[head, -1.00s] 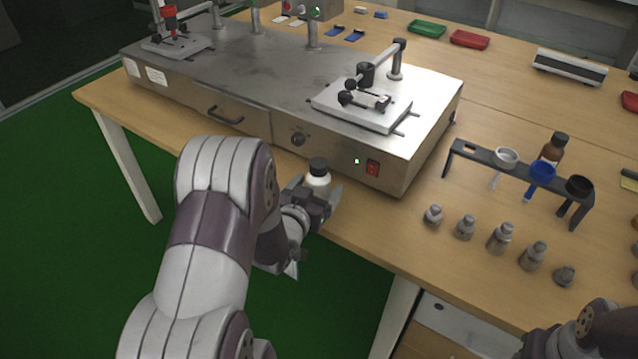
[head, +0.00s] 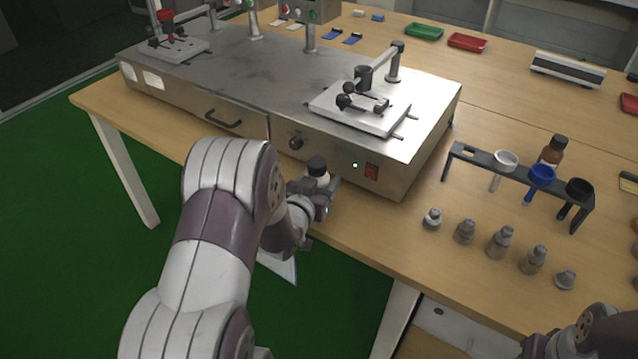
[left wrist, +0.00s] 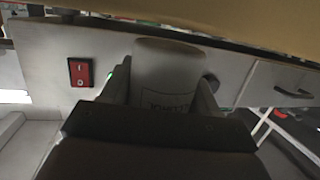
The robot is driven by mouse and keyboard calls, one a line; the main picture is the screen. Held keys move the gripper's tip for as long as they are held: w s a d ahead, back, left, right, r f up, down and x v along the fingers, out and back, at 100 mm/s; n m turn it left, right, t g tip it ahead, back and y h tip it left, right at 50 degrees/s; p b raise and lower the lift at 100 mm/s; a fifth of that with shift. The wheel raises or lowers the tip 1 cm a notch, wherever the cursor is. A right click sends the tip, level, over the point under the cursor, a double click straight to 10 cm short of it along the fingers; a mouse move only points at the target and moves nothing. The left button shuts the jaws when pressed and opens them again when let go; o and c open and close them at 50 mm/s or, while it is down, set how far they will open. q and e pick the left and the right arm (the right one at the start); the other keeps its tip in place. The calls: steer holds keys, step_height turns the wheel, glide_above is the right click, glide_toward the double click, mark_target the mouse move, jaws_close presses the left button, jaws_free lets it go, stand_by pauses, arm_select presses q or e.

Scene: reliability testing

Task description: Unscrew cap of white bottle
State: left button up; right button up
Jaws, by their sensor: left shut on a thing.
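The white bottle (head: 318,178) with a black cap (head: 317,166) stands near the table's front edge, before the steel machine. The cap is on the bottle. My left gripper (head: 322,190) is shut on the bottle's body, below the cap. In the left wrist view the bottle (left wrist: 168,72) sits between the two fingers, its pale body and printed label showing upside down. Its cap cannot be made out there. My right arm shows only in part at the lower right corner of the head view; its fingers cannot be made out.
The steel machine (head: 225,85) stands close behind the bottle, with a red switch (head: 371,172) on its front. Bare table lies between.

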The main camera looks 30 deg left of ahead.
mark_target(320, 157)
arm_select(q)
step_height(320, 157, up, 9)
steer(key=shift+f+p, duration=0.1)
steer(key=shift+p, duration=0.85)
steer(key=shift+o, duration=0.9)
steer(key=c, duration=0.5)
